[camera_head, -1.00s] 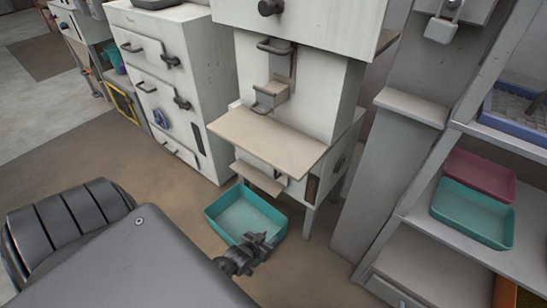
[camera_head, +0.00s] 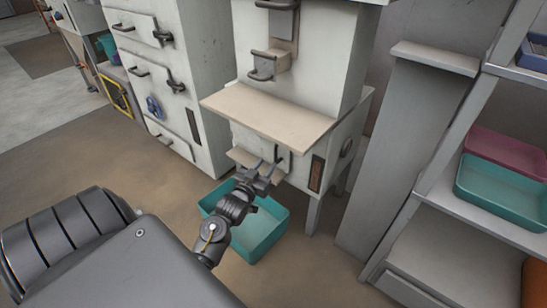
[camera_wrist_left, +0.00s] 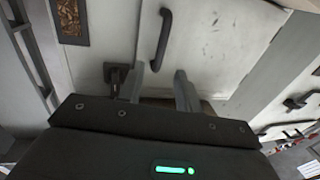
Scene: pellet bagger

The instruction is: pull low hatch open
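The low hatch is a pale panel on the machine's lower front, under the tan shelf (camera_head: 262,115). Its dark bar handle (camera_head: 284,158) shows beside my left gripper in the head view. In the left wrist view the hatch (camera_wrist_left: 212,45) fills the upper middle, with the curved handle (camera_wrist_left: 163,40) and a dark latch (camera_wrist_left: 116,76) to its left. My left gripper (camera_head: 263,170) is in front of the hatch, fingers apart and empty. In the wrist view its fingers (camera_wrist_left: 160,86) point toward the handle's lower end; contact cannot be told. My right gripper is out of view.
A teal bin (camera_head: 268,238) stands on the floor below my left gripper. A small tan ledge (camera_head: 240,157) juts out near the fingers. A white cabinet (camera_head: 190,75) stands left. A grey post (camera_head: 405,150) and a rack with trays (camera_head: 500,190) stand right.

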